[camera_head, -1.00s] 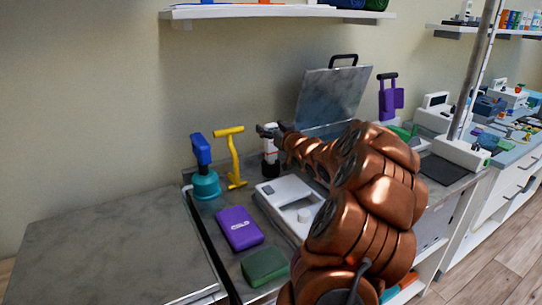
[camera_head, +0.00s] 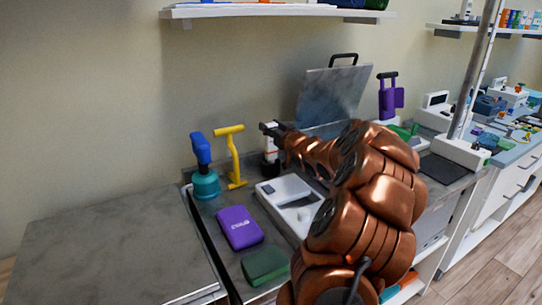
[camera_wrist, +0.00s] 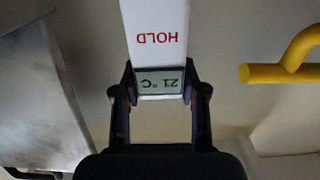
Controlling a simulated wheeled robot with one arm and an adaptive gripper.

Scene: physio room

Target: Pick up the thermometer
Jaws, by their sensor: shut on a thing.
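The thermometer is white, with red HOLD lettering and a small grey display reading 21 °C. In the wrist view the thermometer (camera_wrist: 157,38) runs up from between my fingers, with its text upside down. My gripper (camera_wrist: 160,82) is shut on it at the display, one dark finger on each side. In the head view my gripper (camera_head: 268,130) is near the wall at the back of the counter, and part of the white thermometer (camera_head: 271,143) shows just below it. My arm hides part of the area to the right.
A yellow-handled tool (camera_head: 232,158) and a teal and blue device (camera_head: 204,180) stand close to the left. A white scale-like device (camera_head: 285,190), a purple case (camera_head: 239,227) and a green pouch (camera_head: 265,264) lie nearer. An upright grey lid (camera_head: 332,95) stands behind right.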

